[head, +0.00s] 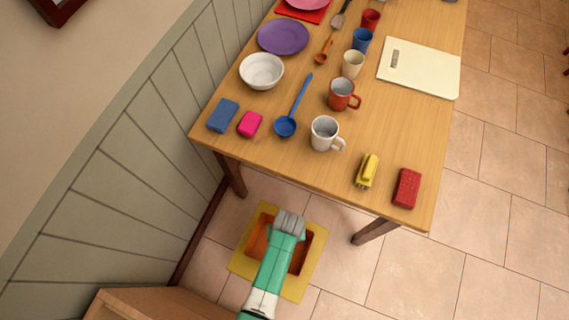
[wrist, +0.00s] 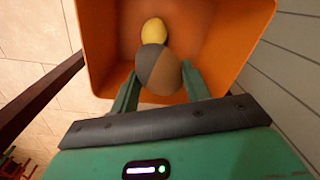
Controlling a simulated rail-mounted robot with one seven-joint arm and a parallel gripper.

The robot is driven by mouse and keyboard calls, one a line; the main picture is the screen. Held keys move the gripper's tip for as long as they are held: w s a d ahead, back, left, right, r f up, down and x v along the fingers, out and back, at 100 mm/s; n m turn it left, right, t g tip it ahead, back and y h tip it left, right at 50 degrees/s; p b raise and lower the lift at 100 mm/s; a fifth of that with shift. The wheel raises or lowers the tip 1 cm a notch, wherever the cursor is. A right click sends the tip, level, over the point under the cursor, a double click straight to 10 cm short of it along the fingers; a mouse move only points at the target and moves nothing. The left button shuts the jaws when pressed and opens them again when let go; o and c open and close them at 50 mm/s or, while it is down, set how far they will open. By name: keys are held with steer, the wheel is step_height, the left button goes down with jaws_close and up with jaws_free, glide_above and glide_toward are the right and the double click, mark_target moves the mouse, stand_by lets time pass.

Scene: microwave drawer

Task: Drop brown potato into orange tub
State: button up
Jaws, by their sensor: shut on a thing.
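The brown potato (wrist: 166,72), partly in grey shadow, is held between the two green fingers of my gripper (wrist: 161,86). The orange tub (wrist: 245,25) lies below the potato in the wrist view, with the potato over its opening. A yellow, roundish thing (wrist: 153,30) lies inside the tub. In the head view the orange tub (head: 304,256) sits low beside the table, with my green arm over it. My gripper's fingers and the potato are hidden behind the arm in that view. I cannot tell how high the potato is above the tub's floor.
A yellow mat (head: 312,284) surrounds the tub on the tiled floor. A panelled wall (head: 110,180) rises at the left.

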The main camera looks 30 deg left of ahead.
steer(key=o, duration=1.1)
steer(key=shift+r, duration=0.15)
step_height(320, 180, up, 8)
steer(key=p, duration=0.3)
steer(key=shift+w+d, duration=0.1)
steer(key=shift+d, duration=0.05)
steer(key=shift+f, duration=0.2)
